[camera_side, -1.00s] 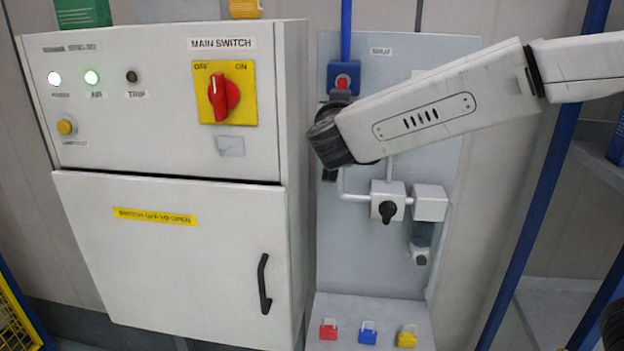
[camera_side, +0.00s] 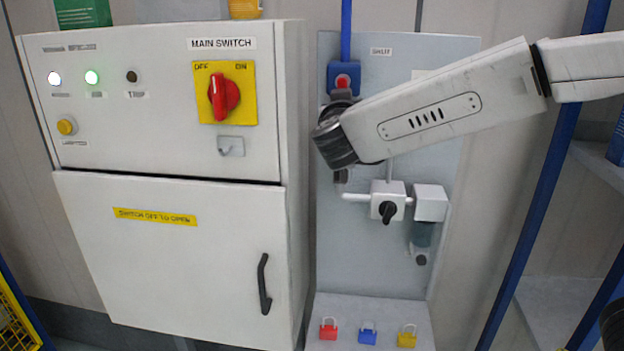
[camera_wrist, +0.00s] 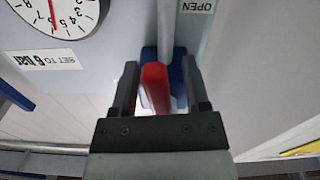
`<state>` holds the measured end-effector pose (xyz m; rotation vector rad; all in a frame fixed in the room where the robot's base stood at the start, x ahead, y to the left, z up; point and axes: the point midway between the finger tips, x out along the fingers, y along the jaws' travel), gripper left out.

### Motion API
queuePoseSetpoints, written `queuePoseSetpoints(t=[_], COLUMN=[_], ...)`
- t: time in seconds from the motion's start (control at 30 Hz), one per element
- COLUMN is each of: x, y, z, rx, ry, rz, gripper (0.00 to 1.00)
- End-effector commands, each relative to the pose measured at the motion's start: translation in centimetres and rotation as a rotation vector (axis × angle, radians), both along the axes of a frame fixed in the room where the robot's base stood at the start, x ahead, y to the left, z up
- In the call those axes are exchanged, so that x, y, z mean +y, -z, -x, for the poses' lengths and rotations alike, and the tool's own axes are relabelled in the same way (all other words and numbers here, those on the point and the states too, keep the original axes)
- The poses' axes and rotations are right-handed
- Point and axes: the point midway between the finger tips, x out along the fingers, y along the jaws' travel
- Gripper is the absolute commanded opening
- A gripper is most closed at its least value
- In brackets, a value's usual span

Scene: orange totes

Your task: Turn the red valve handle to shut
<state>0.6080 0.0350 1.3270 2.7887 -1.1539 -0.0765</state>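The red valve handle (camera_wrist: 155,88) stands between the two dark fingers of my gripper (camera_wrist: 161,78) in the wrist view. It lies close to the left finger, with a visible gap to the right finger, so my gripper looks open around it. My wrist and arm hide most of the handle and the fingers there.
A "SHUT" label (camera_side: 381,51) is on the panel right of the valve; an "OPEN" label (camera_wrist: 196,6) shows upside down in the wrist view. A round gauge (camera_wrist: 60,17) is near. A cabinet (camera_side: 165,260) stands left. Several padlocks (camera_side: 368,333) sit on a shelf below.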

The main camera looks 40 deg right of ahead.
Motion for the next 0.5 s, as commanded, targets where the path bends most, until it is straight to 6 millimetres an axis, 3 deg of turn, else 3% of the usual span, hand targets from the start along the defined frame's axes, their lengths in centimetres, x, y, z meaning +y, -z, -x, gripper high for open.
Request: queuePoseSetpoints(t=[0.5], x=[0.98], y=[-0.01], z=[0.9], rx=[-0.001], ry=[-0.001], rz=[-0.001], gripper=[0.59])
